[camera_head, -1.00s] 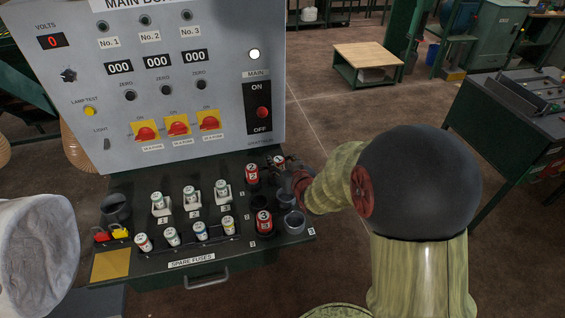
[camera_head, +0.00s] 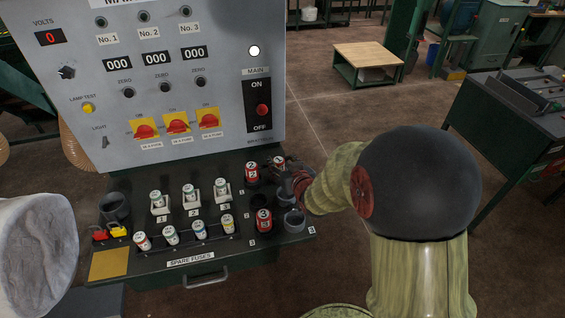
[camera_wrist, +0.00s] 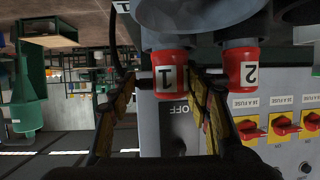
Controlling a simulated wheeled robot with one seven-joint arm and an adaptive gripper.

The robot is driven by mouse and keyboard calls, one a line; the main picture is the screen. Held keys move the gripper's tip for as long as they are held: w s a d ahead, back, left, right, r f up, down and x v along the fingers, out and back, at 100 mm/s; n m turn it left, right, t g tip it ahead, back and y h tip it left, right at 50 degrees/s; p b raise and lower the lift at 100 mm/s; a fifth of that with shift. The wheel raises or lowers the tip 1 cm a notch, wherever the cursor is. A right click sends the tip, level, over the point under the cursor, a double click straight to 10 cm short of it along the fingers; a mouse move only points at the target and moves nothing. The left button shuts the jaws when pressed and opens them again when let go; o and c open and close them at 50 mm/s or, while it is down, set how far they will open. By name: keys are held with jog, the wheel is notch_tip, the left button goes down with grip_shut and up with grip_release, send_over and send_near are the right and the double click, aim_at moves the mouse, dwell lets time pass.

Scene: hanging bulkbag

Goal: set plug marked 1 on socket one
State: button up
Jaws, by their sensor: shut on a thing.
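The red plug marked 1 (camera_wrist: 172,78) is between my gripper's fingers (camera_wrist: 168,108) in the wrist view. A grey cylinder (camera_wrist: 165,22) is beside the plug's far end; I cannot tell whether they touch. In the head view my gripper (camera_head: 290,180) is at the right rear of the panel's shelf and partly hides the plug (camera_head: 280,162). The red plug marked 2 (camera_head: 252,173) stands just left of it and also shows in the wrist view (camera_wrist: 241,72). The red plug marked 3 (camera_head: 264,221) stands nearer the front. Which socket is socket one is not legible.
An empty grey round socket (camera_head: 294,222) is at the shelf's front right corner. Several fuses (camera_head: 190,193) stand left of the plugs. The upright switch panel (camera_head: 190,80) rises behind them. A grey cup (camera_head: 115,208) and a white bag (camera_head: 38,250) are at left.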

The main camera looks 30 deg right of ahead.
jog(key=shift+f, duration=0.1)
jog(key=o, duration=1)
jog(key=shift+c, duration=0.2)
jog(key=shift+s, duration=0.1)
jog(key=shift+p+v, duration=0.4)
jog(key=shift+v, duration=0.5)
jog(key=p+v, duration=0.4)
jog(key=v, duration=0.5)
